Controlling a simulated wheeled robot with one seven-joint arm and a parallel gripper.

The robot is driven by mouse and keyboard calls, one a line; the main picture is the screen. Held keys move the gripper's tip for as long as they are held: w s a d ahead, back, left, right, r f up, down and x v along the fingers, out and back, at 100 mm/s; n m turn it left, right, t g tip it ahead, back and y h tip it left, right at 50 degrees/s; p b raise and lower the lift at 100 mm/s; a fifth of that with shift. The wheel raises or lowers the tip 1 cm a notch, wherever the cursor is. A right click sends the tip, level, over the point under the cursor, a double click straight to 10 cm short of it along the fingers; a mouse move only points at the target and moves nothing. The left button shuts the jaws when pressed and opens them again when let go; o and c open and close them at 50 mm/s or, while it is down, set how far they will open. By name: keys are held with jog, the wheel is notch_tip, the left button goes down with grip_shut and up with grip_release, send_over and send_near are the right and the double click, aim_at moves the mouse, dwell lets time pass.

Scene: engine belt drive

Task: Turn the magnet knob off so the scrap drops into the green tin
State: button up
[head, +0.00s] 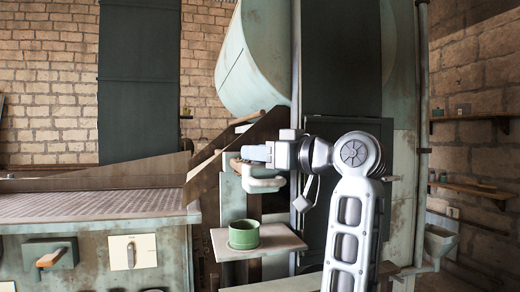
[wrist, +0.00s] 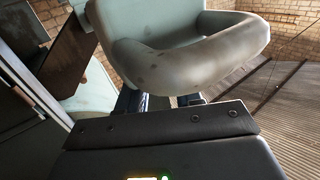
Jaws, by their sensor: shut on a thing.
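The green tin (head: 244,235) stands upright on a small shelf (head: 283,243) in the head view. Above it, a pale green fitting (head: 254,153) with a rounded grey-white lower part (head: 264,184) stands against the post. My gripper (head: 283,153) is at this fitting, above and slightly right of the tin. In the wrist view my dark fingers (wrist: 160,102) reach in under the rounded part (wrist: 195,62) and are shut on a pale green piece. I cannot tell whether this piece is the magnet knob, as the rounded part and the gripper body hide most of it. I cannot make out any scrap.
A ribbed metal bench (head: 95,206) fills the left, with a dark box with a wooden handle (head: 50,258) and a white switch plate (head: 132,251) on its front. A sloping brown guard (head: 229,150) rises behind the fitting. Wall shelves (head: 472,187) are at far right.

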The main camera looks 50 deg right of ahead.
jog(key=m+h+p, duration=0.1)
jog(key=m+h, duration=0.1)
jog(key=h, duration=0.1)
jog(key=m+g+h+p, duration=0.1)
jog(key=m+h, duration=0.1)
jog(key=h, duration=0.1)
jog(key=shift+a+r+g+h, duration=0.15)
jog(key=shift+g+h, duration=0.15)
jog(key=shift+h, duration=0.1)
jog(key=m+g+h+p, duration=0.1)
jog(key=m+g+h, duration=0.2)
jog(key=m+h, duration=0.1)
jog(key=shift+w+h, duration=0.1)
jog(key=shift+h, duration=0.3)
jog(key=m+g+h, duration=0.1)
jog(key=g, duration=0.1)
jog(key=m+g+h+b, duration=0.1)
jog(key=m+g+h, duration=0.1)
jog(key=m+g+h+b, duration=0.1)
jog(key=m+g, duration=0.1)
jog(key=shift+f+g, duration=0.25)
jog(key=shift+g, duration=0.05)
jog(key=shift+r+m+g+h+b, duration=0.1)
jog(key=shift+m+g+h+b, duration=0.5)
jog(key=shift+m+g, duration=0.7)
jog(key=shift+g, duration=0.5)
jog(key=o, duration=0.9)
jog(key=shift+o, duration=0.2)
